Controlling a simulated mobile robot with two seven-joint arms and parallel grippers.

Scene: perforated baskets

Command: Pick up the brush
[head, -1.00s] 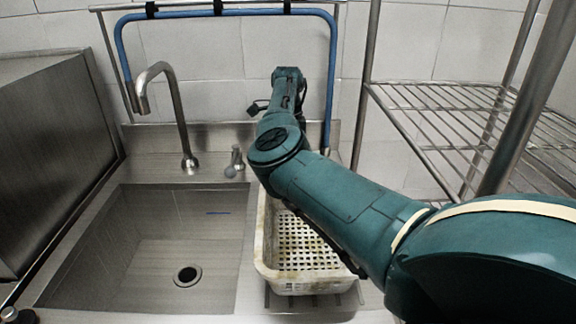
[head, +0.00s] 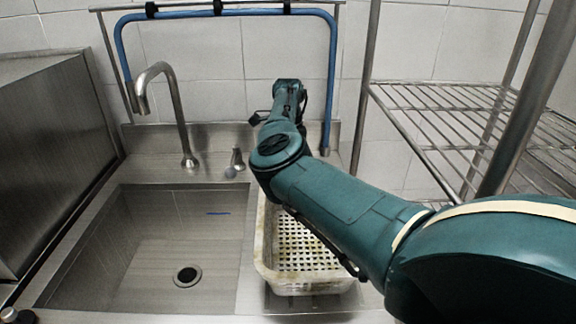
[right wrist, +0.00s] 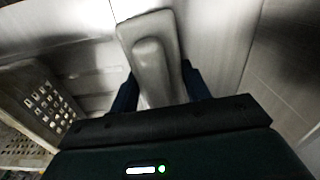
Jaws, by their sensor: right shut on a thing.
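In the right wrist view, the brush (right wrist: 153,62) is a grey piece with a broad flat back and a raised rounded ridge. My right gripper (right wrist: 160,92) has one dark blue finger on each side of it and is shut on it. The brush's far end points away from the gripper, and its underside is hidden. In the head view, my right arm reaches over the basket towards the back wall. Its fingers and the brush cannot be made out there. My left gripper is not in view.
A white perforated basket (head: 267,262) stands on the counter under my right arm, right of the steel sink (head: 130,250). A tap (head: 178,110) and a small knob (head: 237,158) stand behind the sink. A wire rack (head: 450,110) stands at the right.

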